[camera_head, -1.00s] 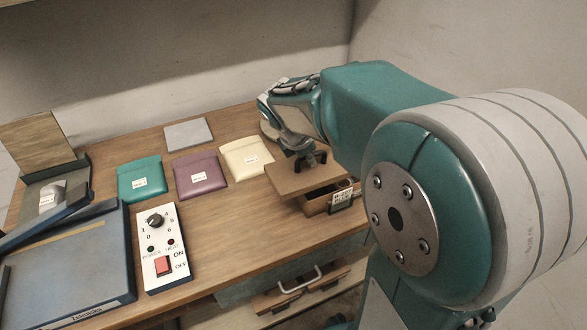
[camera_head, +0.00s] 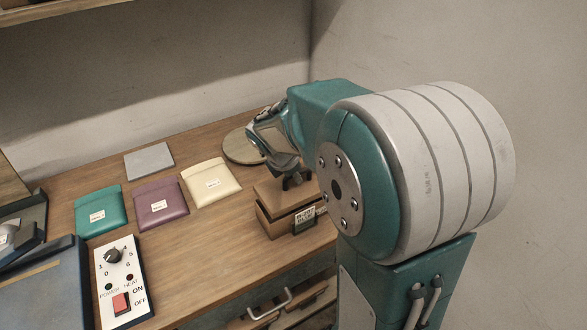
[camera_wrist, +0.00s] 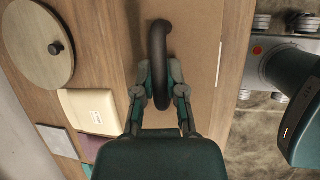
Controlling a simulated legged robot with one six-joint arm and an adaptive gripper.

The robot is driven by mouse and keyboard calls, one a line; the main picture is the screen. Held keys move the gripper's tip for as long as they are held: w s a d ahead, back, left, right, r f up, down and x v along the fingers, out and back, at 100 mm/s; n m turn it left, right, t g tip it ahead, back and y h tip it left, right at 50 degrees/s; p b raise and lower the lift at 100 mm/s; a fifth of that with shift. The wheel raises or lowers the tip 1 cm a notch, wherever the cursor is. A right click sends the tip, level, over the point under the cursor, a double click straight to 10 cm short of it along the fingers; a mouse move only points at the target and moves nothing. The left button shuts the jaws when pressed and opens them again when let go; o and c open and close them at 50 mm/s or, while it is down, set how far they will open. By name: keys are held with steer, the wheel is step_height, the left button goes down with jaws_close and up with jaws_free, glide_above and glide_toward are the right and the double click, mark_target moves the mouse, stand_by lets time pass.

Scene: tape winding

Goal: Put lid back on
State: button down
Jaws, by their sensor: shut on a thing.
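The brown wooden lid (camera_head: 270,192) is level over the small wooden box (camera_head: 276,225), which has a label on its front. The lid lines up closely with the box's top. I cannot tell whether it rests fully on the rim. My gripper (camera_head: 293,180) is shut on the lid's dark curved handle. In the wrist view, my gripper's fingers (camera_wrist: 160,95) pinch the black handle (camera_wrist: 159,45) from both sides, with the flat lid (camera_wrist: 200,30) beneath. The inside of the box is hidden.
A round wooden disc (camera_head: 240,150) lies behind my gripper, with a dark knob in the wrist view. Cream (camera_head: 211,183), purple (camera_head: 159,203) and teal (camera_head: 99,212) pouches, a grey plate (camera_head: 149,160) and a control panel (camera_head: 121,282) lie left.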

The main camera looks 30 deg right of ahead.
mark_target(292, 186)
steer(key=shift+a+f, duration=0.6)
steer(key=shift+a, duration=0.1)
steer(key=shift+a+f, duration=0.35)
steer(key=shift+f, duration=0.45)
steer(key=shift+d+f, duration=0.5)
steer(key=shift+d, duration=0.15)
steer(key=shift+a, duration=0.4)
steer(key=shift+d+r, duration=0.15)
steer(key=shift+d, duration=0.15)
steer(key=shift+a, duration=0.2)
